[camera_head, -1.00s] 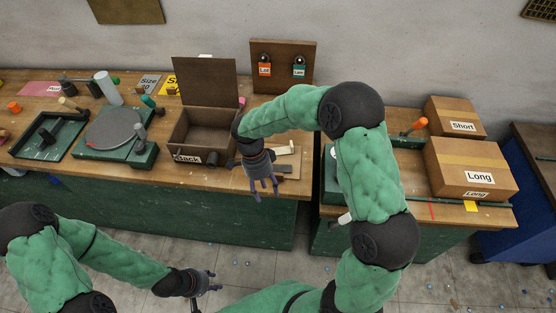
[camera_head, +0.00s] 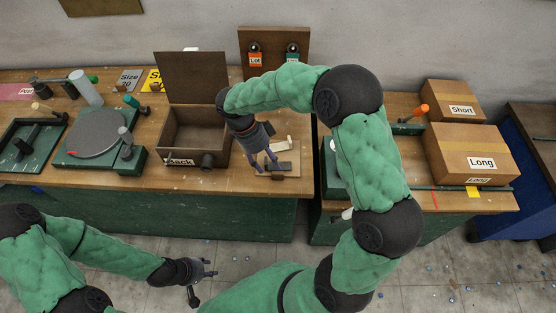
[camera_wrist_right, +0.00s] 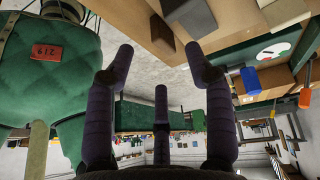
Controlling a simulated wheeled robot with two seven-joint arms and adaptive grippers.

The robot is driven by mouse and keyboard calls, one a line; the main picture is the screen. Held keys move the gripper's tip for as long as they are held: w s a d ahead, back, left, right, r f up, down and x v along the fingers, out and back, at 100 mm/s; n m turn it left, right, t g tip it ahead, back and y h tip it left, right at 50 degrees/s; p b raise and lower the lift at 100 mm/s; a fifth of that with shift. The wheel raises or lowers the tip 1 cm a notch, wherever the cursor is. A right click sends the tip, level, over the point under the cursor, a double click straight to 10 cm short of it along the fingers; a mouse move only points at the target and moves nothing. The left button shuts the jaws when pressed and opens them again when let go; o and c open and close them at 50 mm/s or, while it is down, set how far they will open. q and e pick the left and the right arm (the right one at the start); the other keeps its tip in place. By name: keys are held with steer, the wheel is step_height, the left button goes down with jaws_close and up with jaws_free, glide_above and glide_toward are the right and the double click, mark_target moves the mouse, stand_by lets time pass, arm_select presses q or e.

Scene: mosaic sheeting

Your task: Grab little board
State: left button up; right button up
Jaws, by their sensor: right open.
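A little pale wooden board (camera_head: 292,174) lies on the workbench, right of the open brown box (camera_head: 205,150). A dark flat piece and a small brown block (camera_head: 278,177) are at the board, with a pale piece (camera_head: 280,144) behind. My right gripper (camera_head: 265,163) is open and empty at the board's left side, fingers pointing down. In the right wrist view its spread fingers (camera_wrist_right: 160,72) have nothing between them; a brown block (camera_wrist_right: 162,32) and a grey block (camera_wrist_right: 193,50) show near the fingertips.
A brown upright panel (camera_head: 273,40) with two labelled tags stands at the back. A green turntable stand (camera_head: 95,135) is left. Cardboard boxes marked Short (camera_head: 455,98) and Long (camera_head: 470,145) stand on the right bench, across a gap.

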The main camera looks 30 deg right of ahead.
mark_target(275, 173)
steer(key=shift+b+x, duration=0.85)
steer(key=shift+x, duration=1.85)
steer(key=shift+c, duration=0.3)
jaws_close()
